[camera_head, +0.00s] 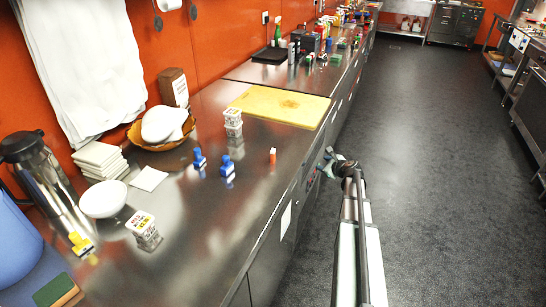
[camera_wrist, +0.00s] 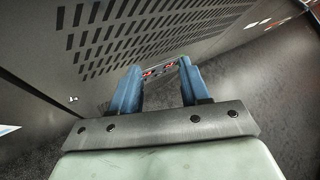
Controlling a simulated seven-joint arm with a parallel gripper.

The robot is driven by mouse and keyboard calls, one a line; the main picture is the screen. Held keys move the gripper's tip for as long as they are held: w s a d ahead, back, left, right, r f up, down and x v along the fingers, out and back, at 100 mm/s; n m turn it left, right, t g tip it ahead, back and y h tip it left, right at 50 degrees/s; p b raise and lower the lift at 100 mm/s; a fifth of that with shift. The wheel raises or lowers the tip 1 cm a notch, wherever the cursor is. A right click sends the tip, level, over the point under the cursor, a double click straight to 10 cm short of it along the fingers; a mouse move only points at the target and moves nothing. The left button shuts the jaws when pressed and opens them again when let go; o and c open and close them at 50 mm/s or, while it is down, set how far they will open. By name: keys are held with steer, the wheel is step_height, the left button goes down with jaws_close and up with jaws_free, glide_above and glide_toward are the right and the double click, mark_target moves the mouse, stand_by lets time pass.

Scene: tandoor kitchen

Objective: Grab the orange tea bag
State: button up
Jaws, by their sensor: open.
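A small orange-and-white item (camera_head: 272,155), the only one matching the orange tea bag, stands on the dark counter near its front edge in the head view. It is too small there to make out details. My gripper (camera_head: 326,160) is beside the counter's front edge, to the right of the item and apart from it. In the wrist view my gripper (camera_wrist: 158,72) has its two blue fingers spread with nothing between them. They point toward a slotted grey panel, and the orange item is not in that view.
The counter (camera_head: 215,245) holds two blue items (camera_head: 227,168), stacked white tubs (camera_head: 233,123), a yellow cutting board (camera_head: 282,105), a white bowl (camera_head: 103,199) and a labelled tub (camera_head: 143,229). Bare counter surrounds the orange item. Open floor (camera_head: 440,170) lies to the right.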

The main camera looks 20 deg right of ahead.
steer(key=w+d+r+m+t, duration=0.2)
steer(key=w+r, duration=0.2)
steer(key=r, duration=0.7)
steer(key=w+d+r+m+t, duration=0.2)
steer(key=w+r, duration=0.2)
steer(key=r, duration=0.7)
steer(key=w+a+r+n+g+y, duration=0.25)
steer(key=a+r+n, duration=0.3)
steer(key=a, duration=0.35)
step_height(320, 180, up, 3)
steer(key=n+g+h, duration=0.3)
steer(key=n+g, duration=1.1)
steer(key=n, duration=0.6)
glide_above(273, 150)
steer(key=shift+n, duration=0.25)
steer(key=f, duration=0.7)
steer(key=shift+s+a+f, duration=0.1)
steer(key=shift+a+f, duration=0.1)
steer(key=shift+w+d+f, duration=0.1)
steer(key=shift+d+f, duration=0.05)
steer(key=shift+f, duration=1.45)
steer(key=shift+w+d+f, duration=0.1)
steer(key=shift+f, duration=1.45)
